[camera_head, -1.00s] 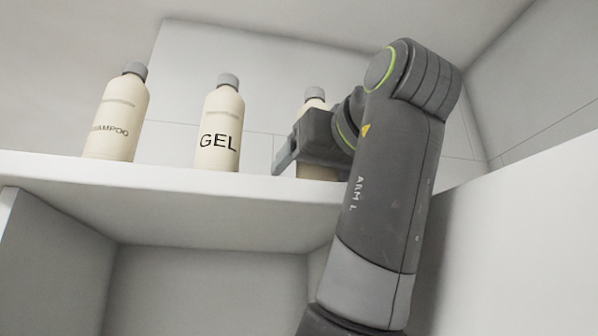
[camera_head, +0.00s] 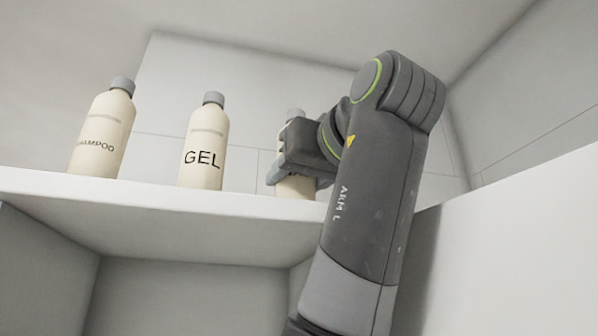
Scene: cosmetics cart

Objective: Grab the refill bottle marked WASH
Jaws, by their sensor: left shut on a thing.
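Three cream bottles with grey caps are in view on a white shelf (camera_head: 150,200). The left one (camera_head: 103,130) reads SHAMPOO and the middle one (camera_head: 205,145) reads GEL. The right bottle (camera_head: 295,187) is mostly covered by my left gripper (camera_head: 279,165), so its label is hidden and I cannot read WASH on it. My left gripper is shut on this right bottle at mid-height. The bottle looks upright; its cap and its lower end show. Whether its base touches the shelf is hard to tell. My right gripper is not in view.
The shelf's front edge runs across the picture below the bottles. A white side wall (camera_head: 530,230) stands close to the right of my left arm. Below the shelf is an empty recess (camera_head: 190,300). A gap separates the GEL bottle from my gripper.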

